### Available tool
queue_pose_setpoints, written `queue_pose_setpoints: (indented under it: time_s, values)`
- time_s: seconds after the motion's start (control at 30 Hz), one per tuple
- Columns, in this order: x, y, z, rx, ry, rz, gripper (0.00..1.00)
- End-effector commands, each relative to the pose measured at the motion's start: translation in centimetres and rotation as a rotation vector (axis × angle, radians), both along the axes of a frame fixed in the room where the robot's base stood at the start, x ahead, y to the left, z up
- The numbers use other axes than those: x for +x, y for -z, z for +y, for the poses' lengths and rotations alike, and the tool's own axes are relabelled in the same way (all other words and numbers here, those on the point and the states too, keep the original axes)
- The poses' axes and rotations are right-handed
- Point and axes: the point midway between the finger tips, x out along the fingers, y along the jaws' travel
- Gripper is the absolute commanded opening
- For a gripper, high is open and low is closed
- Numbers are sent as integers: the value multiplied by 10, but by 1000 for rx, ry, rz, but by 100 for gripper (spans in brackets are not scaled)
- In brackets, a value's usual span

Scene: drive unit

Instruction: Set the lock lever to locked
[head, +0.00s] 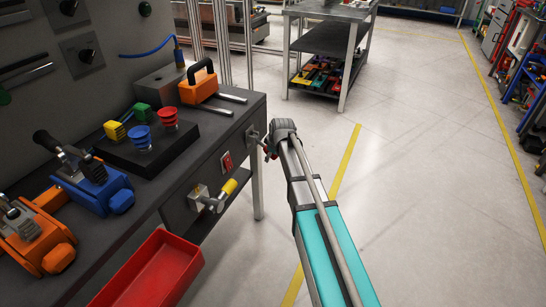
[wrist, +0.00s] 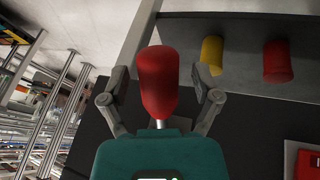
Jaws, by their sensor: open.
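A lever with a rounded red grip (wrist: 158,82) stands between the two fingers of my gripper (wrist: 158,92) in the wrist view. The fingers are apart, one on each side of the grip, with gaps visible at both sides. In the head view my gripper (head: 270,149) is at the bench's right front corner, by a grey lever mount (head: 253,136). The red grip is mostly hidden there by my wrist. No label shows which lever is the lock.
A red bin (head: 155,270) hangs at the lower left.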

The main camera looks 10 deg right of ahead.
Motion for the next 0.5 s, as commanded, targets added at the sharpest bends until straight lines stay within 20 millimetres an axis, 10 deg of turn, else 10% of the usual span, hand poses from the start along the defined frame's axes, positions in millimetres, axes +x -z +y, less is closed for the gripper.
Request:
queue_pose_setpoints:
  time_s: [0.37, 0.5]
  values:
    - [1, 1, 0, 0, 0, 0, 79]
    - [1, 1, 0, 0, 0, 0, 53]
